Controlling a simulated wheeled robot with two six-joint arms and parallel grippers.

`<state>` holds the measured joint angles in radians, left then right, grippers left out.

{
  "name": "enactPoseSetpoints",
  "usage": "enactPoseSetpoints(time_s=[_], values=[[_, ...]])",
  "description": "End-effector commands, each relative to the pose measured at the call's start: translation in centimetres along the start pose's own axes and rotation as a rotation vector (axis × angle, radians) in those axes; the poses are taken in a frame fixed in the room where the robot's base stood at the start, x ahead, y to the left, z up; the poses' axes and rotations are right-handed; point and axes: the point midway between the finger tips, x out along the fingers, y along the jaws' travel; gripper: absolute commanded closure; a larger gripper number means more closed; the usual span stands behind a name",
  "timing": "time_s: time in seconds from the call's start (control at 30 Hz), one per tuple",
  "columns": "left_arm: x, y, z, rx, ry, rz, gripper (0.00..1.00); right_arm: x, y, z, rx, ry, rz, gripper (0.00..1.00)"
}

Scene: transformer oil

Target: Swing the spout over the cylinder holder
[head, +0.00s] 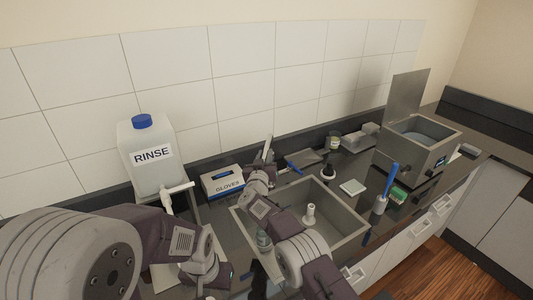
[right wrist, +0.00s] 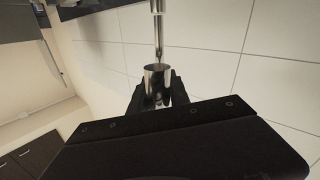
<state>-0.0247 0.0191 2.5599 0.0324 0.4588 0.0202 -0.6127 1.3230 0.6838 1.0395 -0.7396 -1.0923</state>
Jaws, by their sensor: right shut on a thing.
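A pale upright peg on a round base (head: 311,214), which looks like the cylinder holder, stands inside the sink. My right arm reaches over the sink toward its back left corner. My right gripper (right wrist: 158,94) is shut on a shiny metal cylinder (right wrist: 158,78), which seems to be part of the spout. A thin metal pipe (right wrist: 158,30) rises beyond it in the right wrist view. In the head view my right arm hides much of the spout. My left gripper (head: 201,274) is low at the left of the sink; its fingers are not clear.
A white RINSE container (head: 152,178) with a blue cap stands at the back left, beside a GLOVES box (head: 222,182). Right of the sink (head: 350,213) are a blue-handled brush (head: 381,203), a green-and-white block (head: 398,193) and an open metal bath (head: 408,151).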

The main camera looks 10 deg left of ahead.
Motion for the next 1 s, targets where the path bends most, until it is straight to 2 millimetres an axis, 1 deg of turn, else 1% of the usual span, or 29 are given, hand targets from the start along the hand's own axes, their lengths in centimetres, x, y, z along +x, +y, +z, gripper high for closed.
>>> enactPoseSetpoints(time_s=[0.03,0.47,0.5,0.57,0.87,1.0], values=[[-0.12,0.00,-0.01,0.000,0.000,0.000,0.64,-0.03,-0.19,-0.43,-0.002,0.006,-0.001,1.00],[-0.16,0.01,-0.01,0.000,0.000,0.000,0.64,-0.01,-0.17,-0.60,-0.002,0.007,0.007,1.00],[-0.16,0.01,-0.01,0.000,0.000,0.000,0.64,-0.01,-0.16,-0.62,-0.001,0.008,0.007,0.75],[-0.16,0.01,-0.01,0.000,0.000,0.000,0.64,-0.01,-0.15,-0.62,-0.001,0.008,0.007,0.59],[-0.13,0.00,-0.01,0.000,0.000,0.000,0.64,-0.04,-0.17,-0.33,-0.001,0.003,0.007,0.59],[0.07,0.00,0.01,0.000,0.000,0.000,0.64,-0.45,-0.22,-0.20,-0.002,0.000,0.009,0.59]])
